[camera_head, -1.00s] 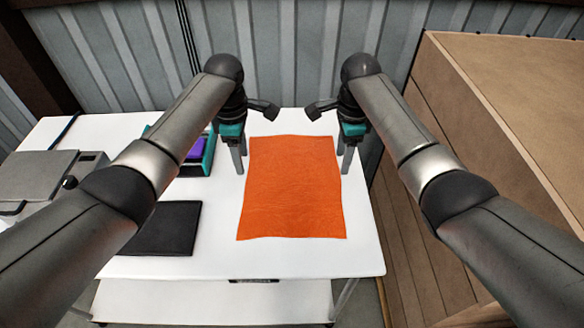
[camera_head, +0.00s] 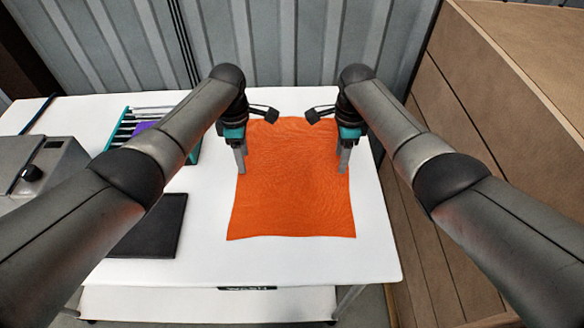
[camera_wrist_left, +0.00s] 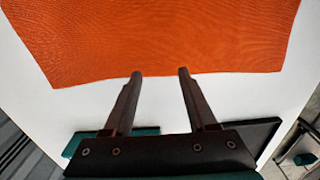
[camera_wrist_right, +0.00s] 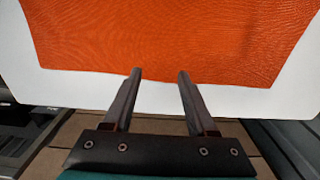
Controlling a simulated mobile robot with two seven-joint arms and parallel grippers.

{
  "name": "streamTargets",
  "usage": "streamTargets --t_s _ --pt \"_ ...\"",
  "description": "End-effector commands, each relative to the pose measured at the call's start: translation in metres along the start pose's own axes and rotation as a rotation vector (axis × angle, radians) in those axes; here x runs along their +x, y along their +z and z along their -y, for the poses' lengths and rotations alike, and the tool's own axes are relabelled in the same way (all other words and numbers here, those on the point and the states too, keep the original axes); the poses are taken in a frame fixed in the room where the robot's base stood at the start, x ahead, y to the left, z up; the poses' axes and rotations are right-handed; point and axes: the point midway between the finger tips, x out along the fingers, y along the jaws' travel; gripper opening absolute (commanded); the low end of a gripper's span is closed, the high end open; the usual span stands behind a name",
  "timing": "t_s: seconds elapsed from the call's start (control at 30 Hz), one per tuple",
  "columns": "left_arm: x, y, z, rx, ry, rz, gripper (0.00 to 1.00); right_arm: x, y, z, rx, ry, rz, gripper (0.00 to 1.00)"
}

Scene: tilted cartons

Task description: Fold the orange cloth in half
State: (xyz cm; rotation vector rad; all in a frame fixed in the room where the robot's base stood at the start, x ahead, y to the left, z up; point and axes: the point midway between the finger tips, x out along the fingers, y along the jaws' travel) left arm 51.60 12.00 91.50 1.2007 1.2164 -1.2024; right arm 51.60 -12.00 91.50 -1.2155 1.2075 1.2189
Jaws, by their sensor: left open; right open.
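The orange cloth (camera_head: 292,205) lies flat and spread out on the white table (camera_head: 330,262). My left gripper (camera_head: 241,168) is open and empty at the cloth's left edge. In the left wrist view its fingers (camera_wrist_left: 160,73) point at the edge of the cloth (camera_wrist_left: 170,40). My right gripper (camera_head: 344,168) is open and empty at the cloth's right edge. In the right wrist view its fingertips (camera_wrist_right: 160,72) reach the edge of the cloth (camera_wrist_right: 170,35). I cannot tell whether the fingers touch the cloth. The arms hide small parts of the cloth's far corners.
A black flat pad (camera_head: 152,228) lies left of the cloth. A teal rack (camera_head: 125,124) with a purple item (camera_head: 146,127) stands behind it. A grey box with a knob (camera_head: 38,165) is at the far left.

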Motion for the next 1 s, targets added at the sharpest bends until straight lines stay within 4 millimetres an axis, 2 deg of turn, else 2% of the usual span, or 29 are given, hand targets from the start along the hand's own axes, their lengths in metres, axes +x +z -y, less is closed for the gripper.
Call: streamTargets --t_s 0.3,0.87,1.0 --pt "0.020 0.001 -0.001 0.000 0.001 0.001 0.57 0.019 0.001 0.001 -0.001 -0.002 0.001 0.57" --pt "0.026 0.000 -0.001 0.001 0.001 0.001 0.57 0.025 0.000 0.001 -0.001 -0.002 0.001 0.57" --pt "0.025 0.000 0.000 0.000 0.001 0.001 0.50 0.025 0.000 0.001 -0.001 -0.002 0.001 0.50"
